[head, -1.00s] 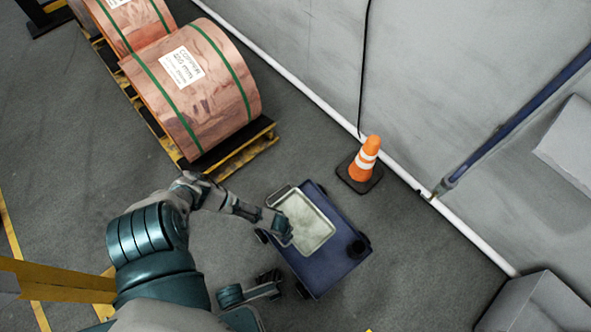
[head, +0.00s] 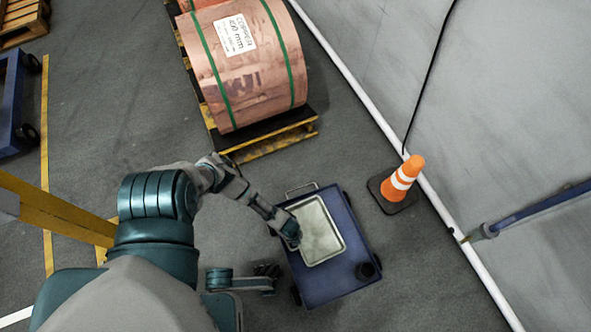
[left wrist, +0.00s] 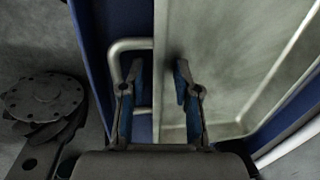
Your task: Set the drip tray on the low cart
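The drip tray (head: 322,232) is a shallow pale grey-green tray with a raised rim. It appears to lie flat on the top of the low blue cart (head: 335,286). A bent metal handle (left wrist: 118,62) shows beside the tray's edge in the left wrist view. My left gripper (head: 291,240) is at the tray's left side. In the left wrist view its fingers (left wrist: 158,95) are spread, one over the handle side and one over the tray (left wrist: 225,60); no grip shows. My right gripper (head: 266,272) is low, left of the cart and apart from the tray; its fingers are unclear.
An orange and white cone (head: 401,182) stands right of the cart, by the wall. A copper coil (head: 245,65) sits on a yellow-edged pallet (head: 270,140) behind. Another blue cart (head: 12,105) is at far left. A yellow beam (head: 60,215) crosses the left side. Floor in front right is clear.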

